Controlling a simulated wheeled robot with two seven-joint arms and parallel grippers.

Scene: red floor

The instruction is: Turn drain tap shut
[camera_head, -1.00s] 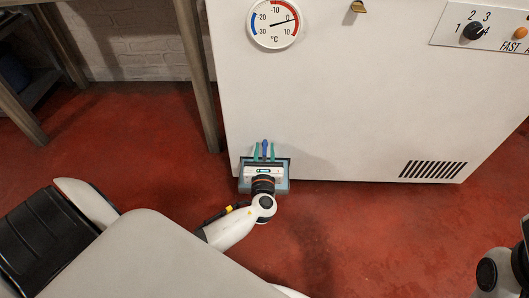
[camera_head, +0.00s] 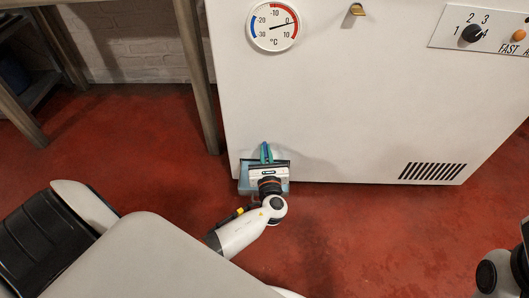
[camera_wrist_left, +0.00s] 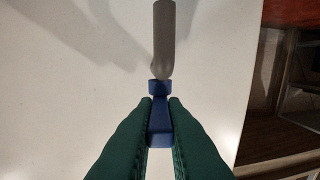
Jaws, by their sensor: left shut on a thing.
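The drain tap sits low on the front of the white freezer (camera_head: 330,110). In the left wrist view its blue handle (camera_wrist_left: 160,122) is between the two green fingers of my left gripper (camera_wrist_left: 160,105), which is shut on it. A grey metal pipe (camera_wrist_left: 164,35) runs up the picture from the handle's end. In the head view the left gripper (camera_head: 266,153) is at the freezer's lower left, its fingers close together around the blue handle; the gripper body hides the rest of the tap. My right gripper is not visible; only part of my right arm shows at the lower right edge.
A pale blue tray (camera_head: 244,186) is on the floor under my left gripper, mostly hidden. A wooden table leg (camera_head: 198,75) stands left of the freezer. A thermometer dial (camera_head: 273,24), a knob (camera_head: 472,33) and a vent (camera_head: 432,171) are on the freezer front. The red floor in front is open.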

